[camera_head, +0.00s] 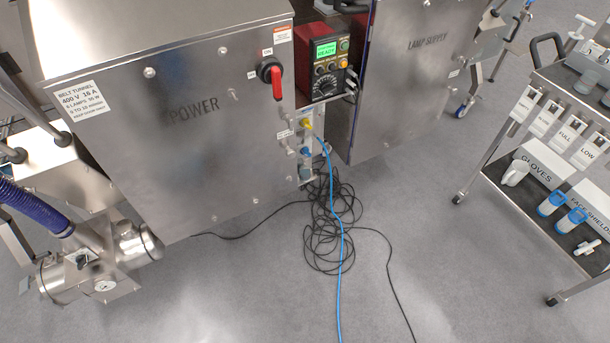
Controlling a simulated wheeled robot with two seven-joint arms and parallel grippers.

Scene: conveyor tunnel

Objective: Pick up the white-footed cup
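No gripper of mine shows in the head view. On the lower shelf of the cart at the right are several small cup-like items. One is a white item (515,173) lying near the GLOVES box. Two blue-and-white items (552,204) and (572,220) are beside each other further front. A smaller white item (587,247) lies near the front right corner. They are too small to tell which one is the white-footed cup. Grey cup-like items (586,81) are on the upper level, partly cut off by the right edge.
The cart (480,172) stands on wheels at the right. Steel POWER (190,150) and LAMP SUPPLY (415,85) cabinets fill the back. Tangled black cables (333,235) and a blue cable (341,290) lie on the floor. Grey floor is clear between cables and cart.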

